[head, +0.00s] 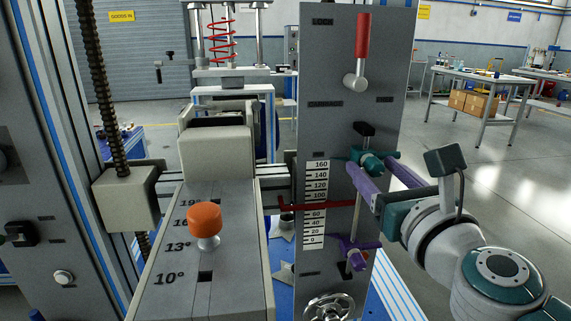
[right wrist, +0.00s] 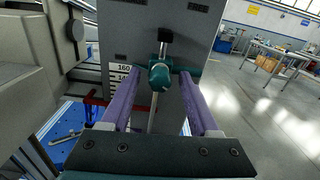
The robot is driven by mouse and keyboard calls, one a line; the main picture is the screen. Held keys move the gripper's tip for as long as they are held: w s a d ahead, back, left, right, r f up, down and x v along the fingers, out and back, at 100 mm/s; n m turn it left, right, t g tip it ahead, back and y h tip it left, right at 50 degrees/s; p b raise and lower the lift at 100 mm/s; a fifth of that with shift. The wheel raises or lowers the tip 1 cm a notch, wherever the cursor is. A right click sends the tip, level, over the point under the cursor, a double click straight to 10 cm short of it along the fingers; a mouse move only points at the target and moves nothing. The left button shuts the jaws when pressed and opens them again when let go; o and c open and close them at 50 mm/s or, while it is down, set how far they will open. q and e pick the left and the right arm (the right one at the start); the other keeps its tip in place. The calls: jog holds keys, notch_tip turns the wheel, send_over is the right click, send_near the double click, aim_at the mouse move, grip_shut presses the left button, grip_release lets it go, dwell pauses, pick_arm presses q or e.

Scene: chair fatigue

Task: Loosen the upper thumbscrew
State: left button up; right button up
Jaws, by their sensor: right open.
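The upper thumbscrew (head: 371,161) is a teal knob on a teal collar around a thin vertical rod, in front of the grey panel. It also shows in the right wrist view (right wrist: 159,77). My right gripper (head: 372,167) has two purple fingers, spread open. In the right wrist view its fingertips (right wrist: 161,84) lie to the left and right of the knob, with gaps visible on both sides. Whether they reach past the knob in depth is hard to tell. A purple lower clamp (head: 353,250) sits further down the rod. My left gripper is not in view.
A red pointer (head: 315,205) crosses the white scale (head: 316,200) just left of the rod. A red-handled lever (head: 362,40) is above on the panel (head: 335,90). An orange knob (head: 204,219) stands on the grey angle block at left. Open floor lies right.

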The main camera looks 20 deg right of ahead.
grip_shut()
dwell(0.4)
